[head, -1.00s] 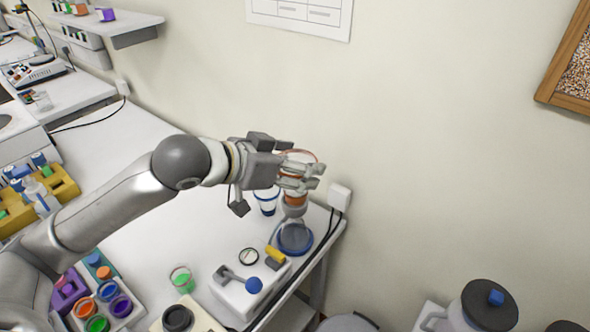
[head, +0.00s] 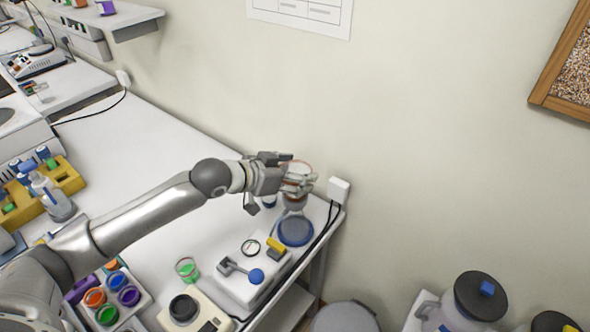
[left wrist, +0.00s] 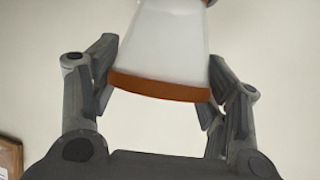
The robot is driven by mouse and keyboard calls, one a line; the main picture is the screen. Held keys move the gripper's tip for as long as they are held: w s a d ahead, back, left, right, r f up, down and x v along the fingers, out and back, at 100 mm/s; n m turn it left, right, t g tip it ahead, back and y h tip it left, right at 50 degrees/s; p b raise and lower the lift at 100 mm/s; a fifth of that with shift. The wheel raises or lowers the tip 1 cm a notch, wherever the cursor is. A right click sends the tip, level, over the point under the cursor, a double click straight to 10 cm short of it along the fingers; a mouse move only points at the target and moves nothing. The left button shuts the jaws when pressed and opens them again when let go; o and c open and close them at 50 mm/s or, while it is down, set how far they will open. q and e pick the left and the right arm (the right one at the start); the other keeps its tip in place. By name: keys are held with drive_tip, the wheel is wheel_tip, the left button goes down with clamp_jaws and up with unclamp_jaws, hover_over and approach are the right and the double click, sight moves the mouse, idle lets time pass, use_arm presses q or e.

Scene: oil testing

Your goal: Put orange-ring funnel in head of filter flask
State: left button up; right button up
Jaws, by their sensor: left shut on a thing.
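The orange-ring funnel (head: 299,165) is in my left gripper (head: 299,181). Its thin rim shows above the fingers in the head view. In the left wrist view the funnel (left wrist: 165,45) is pale with an orange band (left wrist: 160,87), between the two fingers (left wrist: 160,90). The filter flask (head: 295,231) stands at the right end of the bench, directly below the gripper. The fingers hide most of the funnel and the flask's head, so I cannot tell whether the funnel's stem is inside the head. My right gripper is not in view.
A white device with a blue knob (head: 257,276) stands in front of the flask. A cup with green contents (head: 187,269) and a tray of coloured pots (head: 130,277) are nearer. The wall and a white socket box (head: 339,190) are close behind. The bench middle is clear.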

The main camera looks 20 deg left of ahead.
use_arm(q)
drive_tip(key=o, duration=1)
drive_tip(key=shift+f, duration=0.15)
drive_tip(key=shift+o, duration=0.2)
drive_tip(key=shift+r, duration=0.2)
drive_tip(key=shift+s+a+r, duration=0.1)
drive_tip(key=shift+s+a, duration=0.1)
drive_tip(key=b+v, duration=0.3)
drive_tip(key=v, duration=0.8)
drive_tip(key=shift+s, duration=0.15)
